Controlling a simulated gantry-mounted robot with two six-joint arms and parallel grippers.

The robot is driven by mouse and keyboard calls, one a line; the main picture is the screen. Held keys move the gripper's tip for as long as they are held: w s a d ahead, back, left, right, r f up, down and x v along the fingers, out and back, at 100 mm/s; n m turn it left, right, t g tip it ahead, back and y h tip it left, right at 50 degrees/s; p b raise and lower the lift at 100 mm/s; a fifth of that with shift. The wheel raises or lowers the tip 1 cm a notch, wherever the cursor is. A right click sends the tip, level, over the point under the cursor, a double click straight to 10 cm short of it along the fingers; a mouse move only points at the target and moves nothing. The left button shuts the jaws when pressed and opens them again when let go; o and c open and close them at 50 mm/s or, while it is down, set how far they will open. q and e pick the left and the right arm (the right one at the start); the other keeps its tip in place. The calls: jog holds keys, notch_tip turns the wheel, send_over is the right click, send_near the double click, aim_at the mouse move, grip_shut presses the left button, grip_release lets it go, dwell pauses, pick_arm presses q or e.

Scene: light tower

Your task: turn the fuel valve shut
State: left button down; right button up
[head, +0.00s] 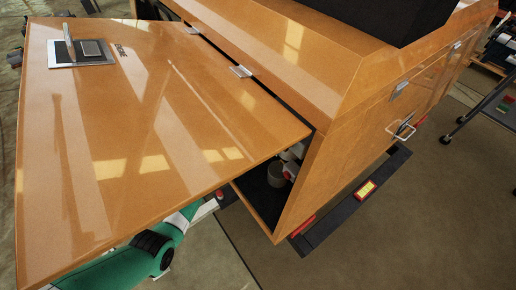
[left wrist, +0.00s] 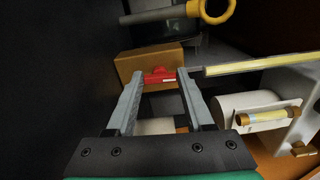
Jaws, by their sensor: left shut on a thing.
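The fuel valve's red handle (left wrist: 160,80) shows in the left wrist view, in front of an orange-brown block. My left gripper (left wrist: 160,74) has its two grey fingers on either side of this red piece and is shut on it. In the head view my left arm's green link passes under the large open orange panel, and the panel hides the gripper and the valve. My right gripper is in neither view.
The open panel (head: 130,150) covers much of the head view. In the left wrist view a yellow ring on a grey rod (left wrist: 215,12), a yellow bar (left wrist: 260,63) and a white cylinder (left wrist: 245,105) surround the gripper. A dark wall (left wrist: 50,80) stands at left.

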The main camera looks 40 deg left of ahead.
pick_arm(q)
jog(key=shift+n, duration=0.5)
jog(key=shift+c, duration=1.4)
grip_release()
jog(key=shift+s+p, duration=0.2)
jog(key=shift+p, duration=0.1)
jog(key=s+p, duration=0.1)
jog(key=s, duration=0.2)
jog(key=s+a+p, duration=0.1)
jog(key=s, duration=0.3)
jog(key=s+p, duration=0.2)
jog(key=s, duration=0.1)
jog(key=shift+s+a, duration=0.35)
jog(key=shift+s, duration=0.2)
